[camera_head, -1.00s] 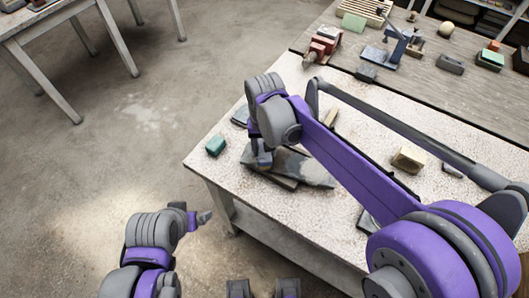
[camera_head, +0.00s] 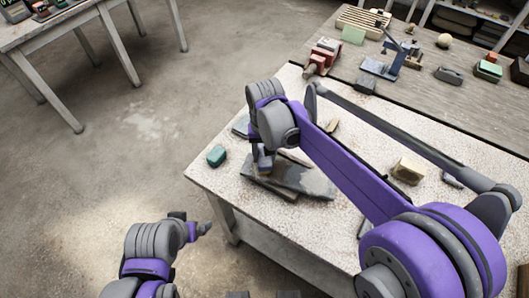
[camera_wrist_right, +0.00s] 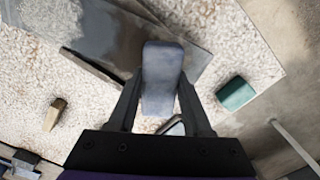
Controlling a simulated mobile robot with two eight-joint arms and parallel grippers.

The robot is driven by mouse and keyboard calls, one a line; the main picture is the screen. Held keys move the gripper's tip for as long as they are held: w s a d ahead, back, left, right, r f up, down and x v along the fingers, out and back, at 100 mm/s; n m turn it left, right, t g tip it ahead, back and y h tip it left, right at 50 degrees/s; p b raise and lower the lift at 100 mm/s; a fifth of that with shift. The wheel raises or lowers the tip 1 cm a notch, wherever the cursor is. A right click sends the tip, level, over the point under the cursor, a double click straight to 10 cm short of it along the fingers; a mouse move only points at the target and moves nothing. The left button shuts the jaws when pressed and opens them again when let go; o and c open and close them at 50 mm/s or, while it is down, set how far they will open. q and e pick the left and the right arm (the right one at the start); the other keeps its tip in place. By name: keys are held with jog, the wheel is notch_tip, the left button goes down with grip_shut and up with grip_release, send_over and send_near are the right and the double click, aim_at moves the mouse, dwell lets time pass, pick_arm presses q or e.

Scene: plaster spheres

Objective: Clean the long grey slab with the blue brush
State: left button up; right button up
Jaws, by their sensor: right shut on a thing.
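My right gripper (camera_head: 262,168) is low over the left end of the long grey slab (camera_head: 308,181) on the speckled bench. It is shut on a blue-grey block, seemingly the blue brush (camera_wrist_right: 161,78), which lies between its fingers in the wrist view. The slab (camera_wrist_right: 105,35) shows there beyond the brush, with dark, smudged patches. The brush's far end overlaps the slab in that view; I cannot tell whether they touch. My right arm hides part of the bench. My left gripper (camera_head: 204,229) is off the bench, over the floor, and its opening is unclear.
A green block (camera_head: 217,155) sits near the bench's left edge. A yellowish block (camera_head: 407,169) lies right of my arm. A red vise (camera_head: 322,57) and a blue tool (camera_head: 388,62) stand at the back.

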aim_at(265, 164)
jog(key=shift+s+r, duration=0.5)
jog(key=shift+s, duration=0.2)
jog(key=shift+f+b, duration=0.35)
jog(key=shift+f, duration=0.45)
jog(key=shift+s+r, duration=0.1)
jog(key=shift+s, duration=1.05)
jog(key=shift+w, duration=0.15)
